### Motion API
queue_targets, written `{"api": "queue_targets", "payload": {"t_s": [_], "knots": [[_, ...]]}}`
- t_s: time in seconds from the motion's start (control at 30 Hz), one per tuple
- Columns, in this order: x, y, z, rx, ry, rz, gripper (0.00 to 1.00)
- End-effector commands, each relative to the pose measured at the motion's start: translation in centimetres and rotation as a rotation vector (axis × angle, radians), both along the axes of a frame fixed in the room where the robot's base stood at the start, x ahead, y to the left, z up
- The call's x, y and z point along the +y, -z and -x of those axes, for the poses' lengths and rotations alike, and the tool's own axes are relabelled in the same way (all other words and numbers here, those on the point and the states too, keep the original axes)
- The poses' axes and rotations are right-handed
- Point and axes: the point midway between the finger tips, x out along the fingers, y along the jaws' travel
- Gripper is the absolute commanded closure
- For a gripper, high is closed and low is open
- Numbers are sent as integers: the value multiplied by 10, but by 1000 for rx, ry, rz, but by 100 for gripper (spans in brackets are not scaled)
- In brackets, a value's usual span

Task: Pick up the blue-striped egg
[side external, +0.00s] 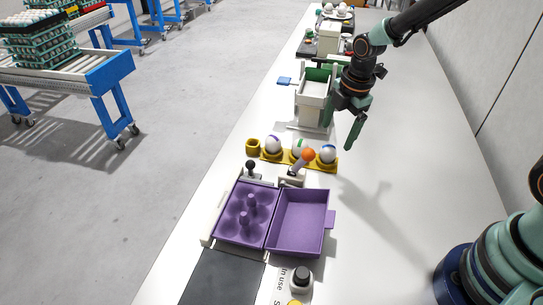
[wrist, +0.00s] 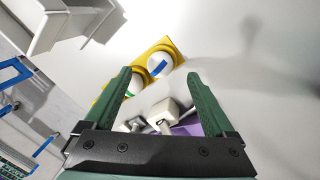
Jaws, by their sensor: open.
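The blue-striped egg (side external: 327,154) is white with a blue band. It sits at the right end of a yellow holder (side external: 271,157). In the wrist view the blue-striped egg (wrist: 161,66) shows beyond and between my fingertips, on the yellow holder (wrist: 169,43). My gripper (side external: 346,122) is open and empty, held above the table to the right of and behind the egg, apart from it. In the wrist view my gripper (wrist: 158,76) shows both green fingers spread wide. The egg's underside is hidden in the holder.
A green-striped egg (side external: 297,146) and a purple-striped egg (side external: 273,144) share the holder. An orange-knobbed lever (side external: 308,154) stands in front. An open purple egg box (side external: 301,222) lies nearer. A cream-and-green bin (side external: 314,88) stands behind. The table's right side is clear.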

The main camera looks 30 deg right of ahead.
Motion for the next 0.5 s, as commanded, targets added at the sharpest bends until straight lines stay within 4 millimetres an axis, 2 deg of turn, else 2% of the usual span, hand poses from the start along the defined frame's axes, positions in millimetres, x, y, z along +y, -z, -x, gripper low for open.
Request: {"api": "queue_targets", "payload": {"t_s": [0.27,0.5], "knots": [[4,20,-2,2,-1,-1,11],[12,52,-6,2,1,-4,11]]}}
